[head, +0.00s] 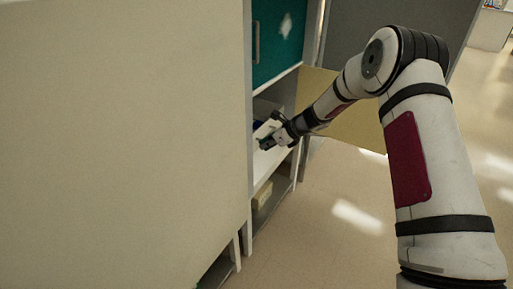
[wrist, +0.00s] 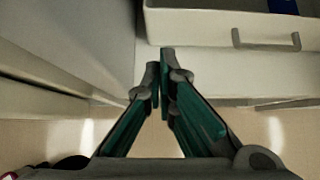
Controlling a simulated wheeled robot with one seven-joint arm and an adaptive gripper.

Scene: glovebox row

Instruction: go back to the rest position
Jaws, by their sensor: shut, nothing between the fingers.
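My gripper (wrist: 160,70) shows in the wrist view with its two green-sided fingers shut and nothing between them. Its tips are over a white shelf or surface, just in front of a white drawer box with a grey handle (wrist: 267,43). In the head view my gripper (head: 264,144) is at the opening of a cabinet, small and partly dark against it. My arm reaches from the right side of the picture down and left to the opening.
A teal door (head: 277,40) is above the opening, and a pale yellowish panel (head: 350,112) stands behind my arm. A large beige cabinet side (head: 120,140) fills the left. A lower shelf holds a pale block (head: 263,194). The floor (head: 335,245) is clear at the lower middle.

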